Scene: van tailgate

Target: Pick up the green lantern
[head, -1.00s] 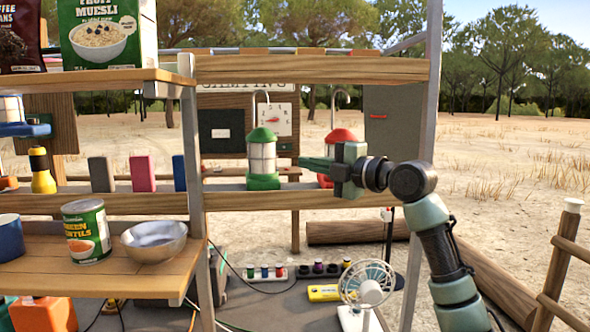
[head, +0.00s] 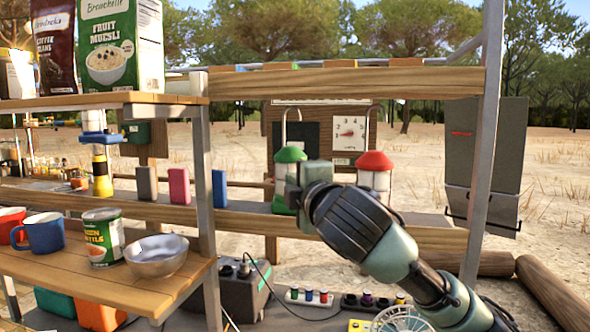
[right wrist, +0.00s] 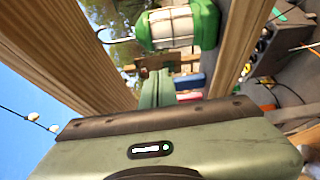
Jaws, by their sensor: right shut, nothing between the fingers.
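The green lantern (head: 289,155) stands upright on the wooden rail shelf, with a green cap, pale glass and green base. My right gripper (head: 303,186) is in front of it and slightly to the right, partly covering its right side. In the right wrist view the lantern (right wrist: 172,27) appears sideways, above my shut, empty green fingers (right wrist: 157,84), with a gap between. The fingertips are largely hidden by my wrist in the head view. A red lantern (head: 374,162) stands to the right. My left gripper is not in view.
Wooden beams (head: 345,82) run above and below the lantern shelf, and a grey post (head: 484,150) stands to the right. Grey, pink and blue blocks (head: 179,185) stand left on the shelf. A can (head: 103,237) and metal bowl (head: 156,256) sit on the nearer table.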

